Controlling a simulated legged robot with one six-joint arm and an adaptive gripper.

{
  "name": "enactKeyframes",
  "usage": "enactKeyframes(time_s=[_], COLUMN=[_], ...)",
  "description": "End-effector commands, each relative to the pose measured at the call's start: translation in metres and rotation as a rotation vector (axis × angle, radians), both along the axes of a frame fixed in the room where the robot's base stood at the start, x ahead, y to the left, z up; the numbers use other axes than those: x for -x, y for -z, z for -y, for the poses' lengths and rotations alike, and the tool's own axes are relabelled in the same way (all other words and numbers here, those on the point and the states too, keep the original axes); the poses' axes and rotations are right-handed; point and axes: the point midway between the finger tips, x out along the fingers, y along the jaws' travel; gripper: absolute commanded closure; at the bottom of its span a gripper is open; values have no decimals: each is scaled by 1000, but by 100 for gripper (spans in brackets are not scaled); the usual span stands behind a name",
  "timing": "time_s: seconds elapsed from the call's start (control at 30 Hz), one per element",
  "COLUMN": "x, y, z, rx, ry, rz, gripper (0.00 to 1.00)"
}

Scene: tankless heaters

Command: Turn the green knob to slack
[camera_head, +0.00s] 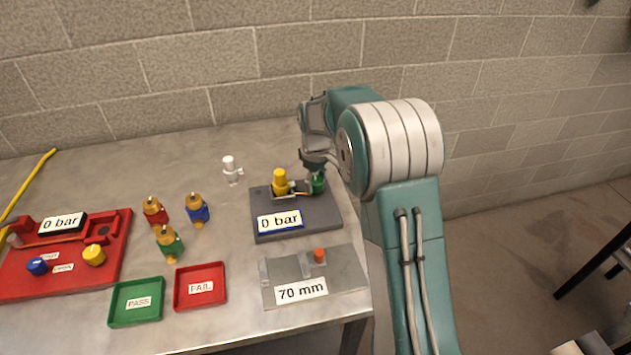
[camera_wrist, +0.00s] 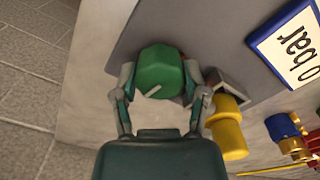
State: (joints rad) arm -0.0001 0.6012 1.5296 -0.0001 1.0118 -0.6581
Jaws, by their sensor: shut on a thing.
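The green knob (camera_head: 318,185) is at the right end of the dark grey fixture (camera_head: 262,212). In the wrist view the green knob (camera_wrist: 160,72) sits between the two fingers of my gripper (camera_wrist: 160,82), one finger on each side. A pale pointer mark shows on its top. My gripper (camera_head: 314,170) reaches down from above and is shut on the knob, partly hiding it in the head view. A yellow cylinder (camera_head: 280,181) stands beside the knob on the same fixture. The fixture's label (camera_head: 279,221) reads 0 bar.
A light grey plate (camera_head: 345,283) labelled 70 mm lies in front, with an orange button (camera_head: 319,254). Green PASS (camera_head: 115,317) and red FAIL (camera_head: 201,304) trays, several brass valves (camera_head: 170,243), a white fitting (camera_head: 232,172) and a red fixture (camera_head: 105,270) are to the left.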

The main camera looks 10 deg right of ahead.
Motion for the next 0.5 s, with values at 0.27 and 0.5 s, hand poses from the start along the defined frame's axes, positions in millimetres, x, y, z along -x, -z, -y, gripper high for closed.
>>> enactKeyframes(time_s=[0.27,0.5], x=[-2,-2], y=[0,-1], z=[-1,-1], rx=[-1,0], ry=[-48,-51], rz=[8,9], gripper=[90,90])
